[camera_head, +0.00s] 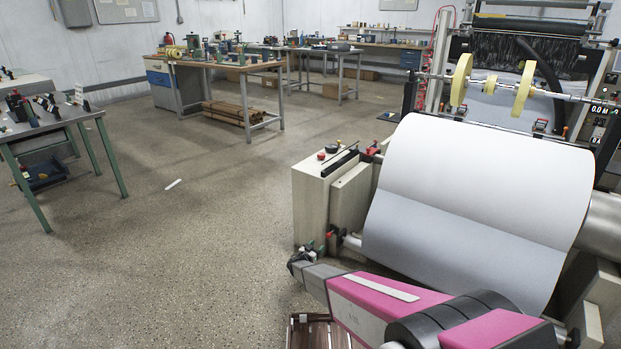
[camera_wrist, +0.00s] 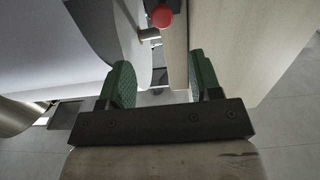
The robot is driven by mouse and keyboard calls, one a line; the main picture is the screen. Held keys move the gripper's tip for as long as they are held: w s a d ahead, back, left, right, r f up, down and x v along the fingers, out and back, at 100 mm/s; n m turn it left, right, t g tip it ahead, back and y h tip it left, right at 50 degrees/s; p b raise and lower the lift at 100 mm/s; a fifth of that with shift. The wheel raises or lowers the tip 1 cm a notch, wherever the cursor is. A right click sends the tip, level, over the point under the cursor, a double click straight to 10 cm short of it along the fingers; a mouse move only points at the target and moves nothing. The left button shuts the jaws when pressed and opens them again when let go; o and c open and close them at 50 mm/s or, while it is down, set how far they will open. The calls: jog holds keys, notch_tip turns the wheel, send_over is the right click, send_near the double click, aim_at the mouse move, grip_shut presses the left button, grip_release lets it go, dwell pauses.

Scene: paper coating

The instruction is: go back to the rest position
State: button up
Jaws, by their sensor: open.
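My gripper (camera_wrist: 160,78) is open in the wrist view, with its two green-padded fingers apart and nothing held between them. In the head view my pink and grey arm reaches in from the lower right. Its gripper end (camera_head: 300,262) is low beside the left side of the coating machine (camera_head: 318,200). A large white paper roll (camera_head: 478,185) is on the machine, just behind my arm. In the wrist view a red knob (camera_wrist: 162,16) on a metal rod is beyond the fingertips, apart from them. The roll (camera_wrist: 40,45) fills the upper left there.
A pale machine panel (camera_wrist: 240,40) stands close on the right in the wrist view. Workbenches (camera_head: 218,64) stand at the back, and a green-legged table (camera_head: 60,122) at left. The floor (camera_head: 190,240) between is mostly clear.

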jog(key=s+d+r+g, duration=1.1)
jog(key=s+d+r, duration=0.5)
jog(key=s+r, duration=0.35)
jog(key=s+a+r+n+g+y, duration=0.1)
jog(key=s+r+n+y, duration=0.2)
jog(key=s, duration=0.7)
jog(key=s+a+r+n+g+y, duration=0.1)
jog(key=s+r+n+y, duration=0.3)
jog(key=s+r+y, duration=0.4)
notch_tip(320, 180, up, 4)
jog(key=shift+s+r+n+g, duration=0.25)
jog(key=shift+s+g, duration=0.35)
jog(key=shift+s, duration=0.55)
